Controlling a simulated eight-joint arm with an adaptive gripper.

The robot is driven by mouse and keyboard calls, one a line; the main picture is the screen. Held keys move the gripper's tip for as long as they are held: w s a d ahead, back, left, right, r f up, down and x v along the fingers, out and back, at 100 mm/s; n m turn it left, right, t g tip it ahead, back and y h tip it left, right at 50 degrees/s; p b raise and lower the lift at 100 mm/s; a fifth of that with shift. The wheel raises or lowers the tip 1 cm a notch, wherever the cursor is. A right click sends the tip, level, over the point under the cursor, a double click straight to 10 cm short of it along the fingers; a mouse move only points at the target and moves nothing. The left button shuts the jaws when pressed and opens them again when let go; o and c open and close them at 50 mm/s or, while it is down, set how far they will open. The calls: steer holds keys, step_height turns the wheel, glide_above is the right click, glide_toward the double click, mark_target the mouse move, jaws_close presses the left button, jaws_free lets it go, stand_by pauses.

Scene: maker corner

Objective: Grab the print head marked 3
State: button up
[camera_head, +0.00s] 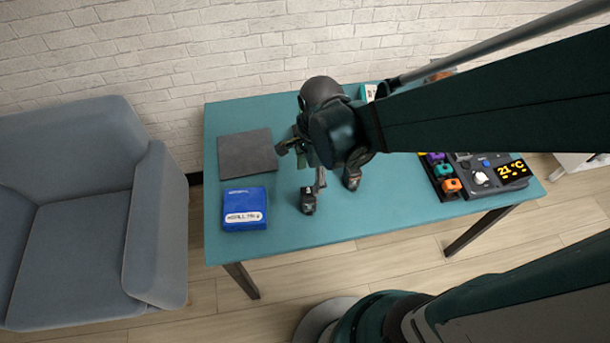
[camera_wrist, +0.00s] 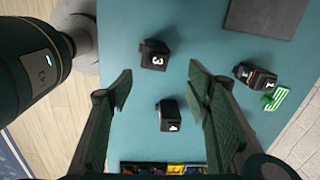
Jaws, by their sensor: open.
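The print head marked 3 (camera_wrist: 155,54) is a small dark block with a white digit, in the upper middle of the wrist view. In the head view it appears to be the dark block (camera_head: 308,200) near the table's front. My gripper (camera_wrist: 160,86) is open and empty above the table, its fingers to either side of the gap between the heads marked 3 and 4. In the head view my gripper (camera_head: 302,167) hangs just behind the front block. The head marked 4 (camera_wrist: 170,116) lies lower between the fingers. The head marked 1 (camera_wrist: 255,77) is outside the right finger.
A dark square mat (camera_head: 247,155) and a blue box (camera_head: 245,208) lie on the left of the teal table (camera_head: 285,232). A control panel (camera_head: 482,178) with coloured blocks stands at the right. A green striped piece (camera_wrist: 274,98) lies beside head 1. An armchair (camera_head: 90,200) stands left.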

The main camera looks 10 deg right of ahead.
mark_target(309, 193)
steer(key=shift+s+a+f+m+g, duration=0.2)
steer(key=shift+a+f+m, duration=0.1)
steer(key=shift+f+m, duration=0.25)
steer(key=shift+s+a+f+m+g, duration=0.1)
steer(key=shift+a+f+m+g, duration=0.15)
steer(key=shift+f+m, duration=0.3)
steer(key=shift+f, duration=1.25)
steer(key=shift+f, duration=0.15)
steer(key=shift+w+f+b, duration=0.1)
steer(key=shift+f+b, duration=0.9)
steer(key=shift+f, duration=1.45)
steer(key=c, duration=1.1)
steer(key=shift+r, duration=0.1)
